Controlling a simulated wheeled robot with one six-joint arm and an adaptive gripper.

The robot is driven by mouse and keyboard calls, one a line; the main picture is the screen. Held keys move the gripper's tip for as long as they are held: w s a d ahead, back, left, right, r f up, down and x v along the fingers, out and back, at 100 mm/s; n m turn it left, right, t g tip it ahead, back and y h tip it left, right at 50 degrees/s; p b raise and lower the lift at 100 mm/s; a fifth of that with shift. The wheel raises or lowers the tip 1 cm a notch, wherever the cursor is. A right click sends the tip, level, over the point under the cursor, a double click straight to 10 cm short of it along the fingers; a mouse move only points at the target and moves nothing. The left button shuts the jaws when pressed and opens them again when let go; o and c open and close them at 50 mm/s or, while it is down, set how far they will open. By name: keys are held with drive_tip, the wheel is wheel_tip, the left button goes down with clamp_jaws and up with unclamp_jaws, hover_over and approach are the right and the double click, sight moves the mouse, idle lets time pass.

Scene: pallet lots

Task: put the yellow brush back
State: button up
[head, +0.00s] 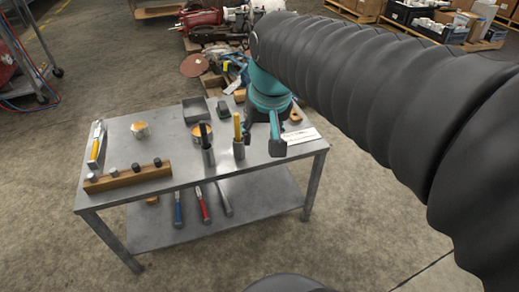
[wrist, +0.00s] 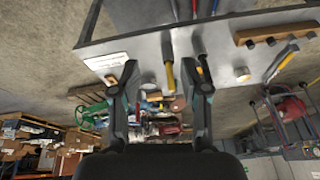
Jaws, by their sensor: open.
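My gripper (head: 262,138) is open and empty, just right of the brush in the head view. In the wrist view my gripper (wrist: 163,72) has its fingers spread on either side of the handle's line; whether they reach it in depth I cannot tell.
Several tools lie on the lower shelf.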

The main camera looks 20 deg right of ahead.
drive_tip(key=s+f+n+t, duration=0.1)
drive_tip(key=s+f, duration=0.4)
drive_tip(key=s, duration=0.4)
drive_tip(key=shift+n+t, duration=0.4)
idle(0.5)
